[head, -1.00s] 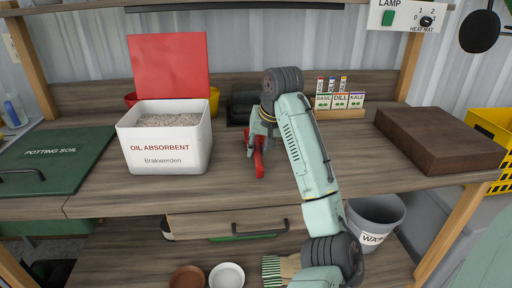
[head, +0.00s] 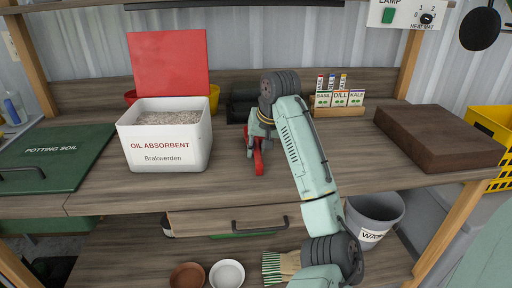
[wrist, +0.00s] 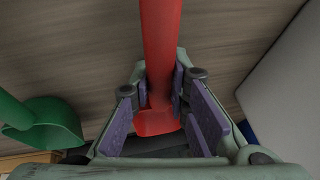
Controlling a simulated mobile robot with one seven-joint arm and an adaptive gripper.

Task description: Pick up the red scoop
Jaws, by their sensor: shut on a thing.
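The red scoop (head: 258,160) is on or just above the wooden bench top, right of the white bin; I cannot tell whether it touches the wood. My gripper (head: 256,136) is over it, with the arm reaching in from the front right. In the wrist view the red scoop (wrist: 160,60) runs from the top edge down between the purple-padded fingers of my gripper (wrist: 163,110), which are shut on it. Its far end is cut off by the picture's top edge.
The white oil absorbent bin (head: 170,160) with a raised red lid stands left. A seed packet rack (head: 340,111) is behind right, and a brown block (head: 438,138) is at right. A green scoop-like thing (wrist: 45,122) shows in the wrist view. Bench is clear in front.

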